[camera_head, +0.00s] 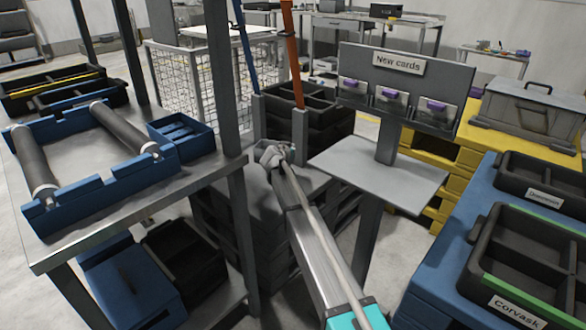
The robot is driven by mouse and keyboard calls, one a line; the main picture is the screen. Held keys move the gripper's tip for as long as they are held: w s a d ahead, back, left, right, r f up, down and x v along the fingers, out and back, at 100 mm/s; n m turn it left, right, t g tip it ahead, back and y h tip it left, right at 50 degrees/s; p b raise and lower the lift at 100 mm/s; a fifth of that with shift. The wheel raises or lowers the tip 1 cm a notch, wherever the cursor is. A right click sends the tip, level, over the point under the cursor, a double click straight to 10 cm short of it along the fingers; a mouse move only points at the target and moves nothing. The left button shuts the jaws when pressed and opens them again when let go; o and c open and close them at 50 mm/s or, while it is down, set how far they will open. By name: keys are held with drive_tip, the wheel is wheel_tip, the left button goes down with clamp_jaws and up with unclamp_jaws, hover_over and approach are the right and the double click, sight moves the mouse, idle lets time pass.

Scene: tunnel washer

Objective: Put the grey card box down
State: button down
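No separate grey card box shows clearly in my gripper. A grey stand with a "New cards" sign (399,63) holds three small clear-fronted boxes with purple tops: left (354,92), middle (390,103) and right (430,113). I cannot tell whether one of them is the grey card box. The stand's flat grey shelf (400,180) is bare. My arm reaches up from the bottom centre. Its far end, with what seems to be my gripper (270,154), is left of the shelf, in front of dark crates. The fingers and anything between them cannot be made out.
A metal table on the left bears a blue cradle (100,185) with two dark rollers and a small blue tray (181,137). Dark labelled bins, "Corvask" (520,270) and another (545,185), sit on a blue surface at right. Dark crates (325,125) stand behind my arm's end.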

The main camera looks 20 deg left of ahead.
sight(291, 163)
drive_tip(key=shift+w+a+f+b, duration=0.3)
drive_tip(key=shift+w+f+b, duration=0.5)
drive_tip(key=shift+f, duration=0.25)
drive_tip(key=shift+w+a+f+b, duration=0.25)
drive_tip(key=shift+w+f+b, duration=0.5)
drive_tip(key=shift+f, duration=0.25)
drive_tip(key=shift+w+a+f+b, duration=0.2)
drive_tip(key=shift+w+f+b, duration=0.25)
drive_tip(key=shift+f+b, duration=0.3)
drive_tip(key=shift+s+f+b, duration=0.1)
drive_tip(key=shift+f+b, duration=1.15)
drive_tip(key=shift+b, duration=0.05)
drive_tip(key=shift+f, duration=0.15)
drive_tip(key=shift+s+d+f+b, duration=0.1)
drive_tip(key=shift+s+d+b, duration=0.1)
drive_tip(key=shift+b, duration=0.5)
